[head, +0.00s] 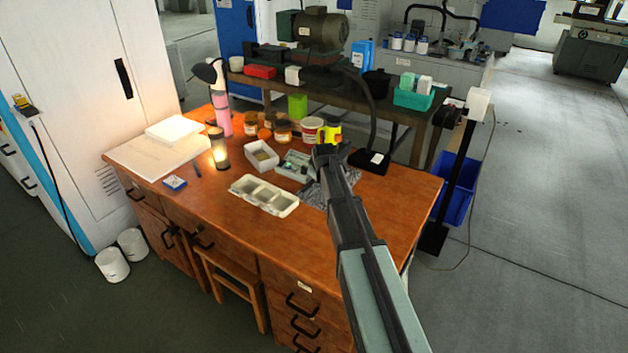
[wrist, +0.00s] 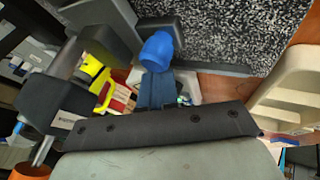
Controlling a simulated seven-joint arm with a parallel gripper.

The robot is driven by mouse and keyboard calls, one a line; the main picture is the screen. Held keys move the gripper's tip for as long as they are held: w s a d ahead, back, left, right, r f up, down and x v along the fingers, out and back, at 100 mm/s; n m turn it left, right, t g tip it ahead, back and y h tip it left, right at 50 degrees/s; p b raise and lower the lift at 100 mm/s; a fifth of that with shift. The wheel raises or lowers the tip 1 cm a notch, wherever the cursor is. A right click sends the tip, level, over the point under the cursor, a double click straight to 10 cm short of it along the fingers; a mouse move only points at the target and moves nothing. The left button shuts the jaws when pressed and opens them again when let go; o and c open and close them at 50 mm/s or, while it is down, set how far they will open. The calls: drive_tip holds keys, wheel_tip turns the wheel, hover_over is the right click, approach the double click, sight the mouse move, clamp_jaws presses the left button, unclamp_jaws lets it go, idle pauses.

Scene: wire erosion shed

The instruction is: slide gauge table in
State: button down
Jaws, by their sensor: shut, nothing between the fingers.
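A flat slab with a speckled black-and-white top (head: 316,194) lies on the wooden desk, partly hidden by my arm in the head view. It fills the upper middle of the wrist view (wrist: 235,32). Grey block-like parts (wrist: 95,22) stand at its left end there; I take these and the slab to be the gauge table's surroundings, but cannot tell which part slides. My gripper (wrist: 157,52) is shut and empty, its blue tips close to a grey block by the slab's edge. Contact cannot be told. In the head view my gripper (head: 325,152) is above the desk's back part.
A cream compartment tray (head: 264,196) lies left of the slab and shows at the wrist view's right (wrist: 288,88). A small white box (head: 262,156), a yellow item (head: 329,133) and several jars stand close behind. A black lamp base (head: 369,160) is to the right. The desk's front right is clear.

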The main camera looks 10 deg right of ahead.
drive_tip(key=shift+w+d, duration=0.4)
drive_tip(key=shift+w, duration=0.1)
drive_tip(key=shift+s, duration=0.1)
drive_tip(key=s+a, duration=0.2)
drive_tip(key=s, duration=0.1)
drive_tip(key=shift+a, duration=0.4)
drive_tip(key=v, duration=1)
drive_tip(key=shift+w, duration=0.1)
